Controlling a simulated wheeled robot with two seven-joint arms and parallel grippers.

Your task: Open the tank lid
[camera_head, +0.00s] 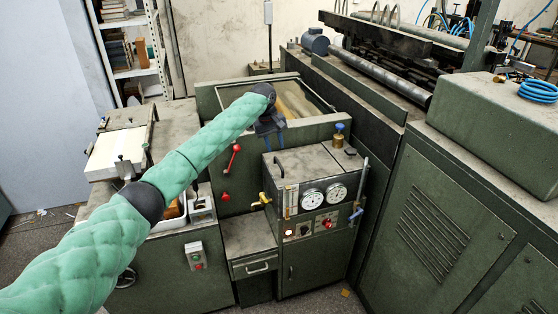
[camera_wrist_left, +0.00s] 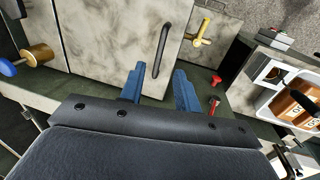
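The tank is a dark green cabinet (camera_head: 318,258) with two round gauges on its front. Its flat, mottled grey lid (camera_head: 310,163) lies level and closed on top; it also shows in the left wrist view (camera_wrist_left: 115,40). A dark bar handle (camera_wrist_left: 163,48) stands on the lid, and it shows at the lid's left edge in the head view (camera_head: 278,168). My left gripper (camera_head: 270,143) is above the lid's back left, pointing down. In the left wrist view its blue fingers (camera_wrist_left: 159,72) are apart and empty, with the handle just beyond the gap. My right gripper is out of view.
A brass fitting with a blue knob (camera_head: 338,136) stands at the lid's back right. A yellow valve (camera_head: 262,199) juts out at the left. A red lever (camera_head: 232,160) is on the machine behind. A white tray with bottles (camera_wrist_left: 290,100) is nearby.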

